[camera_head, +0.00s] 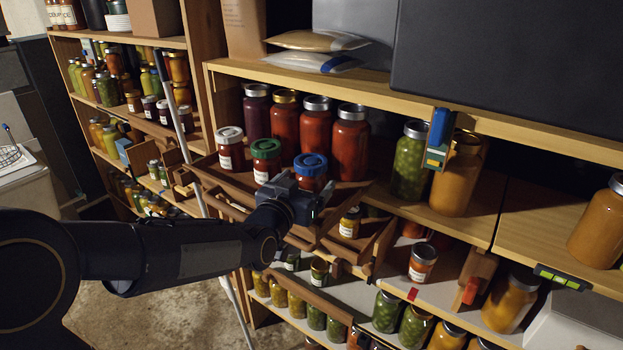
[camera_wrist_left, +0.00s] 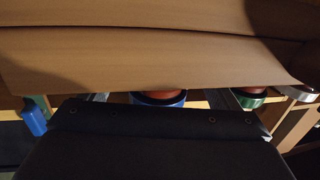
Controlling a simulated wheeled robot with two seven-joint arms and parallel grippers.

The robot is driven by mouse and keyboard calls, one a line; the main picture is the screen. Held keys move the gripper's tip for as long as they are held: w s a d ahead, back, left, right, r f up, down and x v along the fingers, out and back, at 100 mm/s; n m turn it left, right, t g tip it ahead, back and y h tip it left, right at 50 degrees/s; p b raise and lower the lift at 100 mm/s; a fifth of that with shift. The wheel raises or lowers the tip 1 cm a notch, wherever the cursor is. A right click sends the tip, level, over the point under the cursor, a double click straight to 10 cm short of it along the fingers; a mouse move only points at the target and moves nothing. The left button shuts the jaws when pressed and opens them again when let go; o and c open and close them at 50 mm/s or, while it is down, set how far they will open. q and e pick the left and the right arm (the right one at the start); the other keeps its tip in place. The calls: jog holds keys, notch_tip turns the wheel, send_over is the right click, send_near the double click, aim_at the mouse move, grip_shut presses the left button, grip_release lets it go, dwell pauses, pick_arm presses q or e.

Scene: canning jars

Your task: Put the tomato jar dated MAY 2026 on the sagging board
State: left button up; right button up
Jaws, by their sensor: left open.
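My left gripper (camera_head: 298,190) is open in front of the upper shelf, close to a small red jar with a blue lid (camera_head: 311,168). In the left wrist view that blue lid (camera_wrist_left: 160,98) shows between the two fingers; I cannot tell whether they touch the jar. Beside it stand small red jars with a green lid (camera_head: 266,150) and a pale lid (camera_head: 230,146). Their labels are too small to read. My right gripper is not in view.
Tall red jars (camera_head: 316,125) and a dark purple jar (camera_head: 256,112) stand close behind. A green jar (camera_head: 409,160) and an orange jar (camera_head: 457,180) stand right. A wooden shelf (camera_wrist_left: 150,55) spans the wrist view above the lids. Lower shelves hold several jars.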

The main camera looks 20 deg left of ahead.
pick_arm(q)
jog(key=shift+w+d, duration=0.15)
jog(key=shift+w, duration=0.65)
jog(key=shift+w+d, duration=0.1)
jog(key=shift+w, duration=0.65)
jog(key=shift+c, duration=0.2)
jog(key=c, duration=1.2)
jog(key=shift+c, duration=0.5)
jog(key=shift+r, duration=0.15)
